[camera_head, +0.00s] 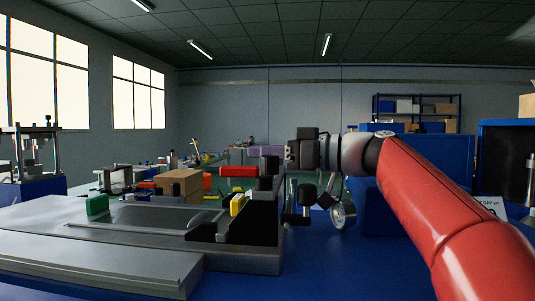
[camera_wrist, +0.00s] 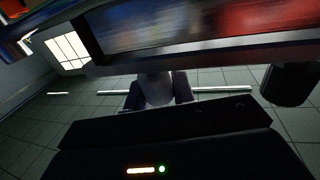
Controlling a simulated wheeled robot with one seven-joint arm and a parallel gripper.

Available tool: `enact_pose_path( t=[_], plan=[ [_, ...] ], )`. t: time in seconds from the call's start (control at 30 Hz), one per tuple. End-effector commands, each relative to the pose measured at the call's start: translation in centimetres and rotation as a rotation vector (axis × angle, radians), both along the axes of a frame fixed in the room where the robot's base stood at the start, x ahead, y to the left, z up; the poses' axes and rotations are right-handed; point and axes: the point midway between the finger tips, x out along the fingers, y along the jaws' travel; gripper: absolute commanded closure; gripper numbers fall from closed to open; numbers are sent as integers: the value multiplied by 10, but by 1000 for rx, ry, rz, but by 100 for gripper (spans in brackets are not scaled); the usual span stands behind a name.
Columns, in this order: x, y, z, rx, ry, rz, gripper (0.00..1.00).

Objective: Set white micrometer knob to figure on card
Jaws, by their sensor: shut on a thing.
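My gripper (camera_head: 292,152) is at the end of my red arm, pointing left above the black-and-grey fixture on the bench. It also shows in the wrist view (camera_wrist: 158,98), where its dark fingers stand on both sides of a pale, rounded thing. This looks like the white micrometer knob (camera_wrist: 157,88), and the gripper is shut on it. Its scale and marks cannot be read. The knob is hidden in the head view. A white card (camera_head: 493,206) stands at the right, partly behind my arm; "GAP µm" shows in part, but I cannot read a figure.
A grey machine bed (camera_head: 130,216) with a green block (camera_head: 97,204) fills the left. A blue cabinet (camera_head: 385,206) stands behind my arm. The blue bench top (camera_head: 330,270) is clear in front.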

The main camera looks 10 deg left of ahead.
Motion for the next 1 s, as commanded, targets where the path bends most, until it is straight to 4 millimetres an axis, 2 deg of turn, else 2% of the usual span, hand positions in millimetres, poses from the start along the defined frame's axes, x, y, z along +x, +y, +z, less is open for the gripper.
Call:
enact_pose_path(
  t=[0.2, 0.53, 0.57, 0.7, 1.0],
  plan=[
    [-2, 0, 2, 1, 1, 155, 98],
    [-3, 0, 1, 2, 0, 173, 98],
    [-3, 0, 1, 2, 0, 173, 74],
    [-3, 0, 1, 1, 0, 173, 55],
    [-3, 0, 0, 1, 0, 173, 53]
  ],
)
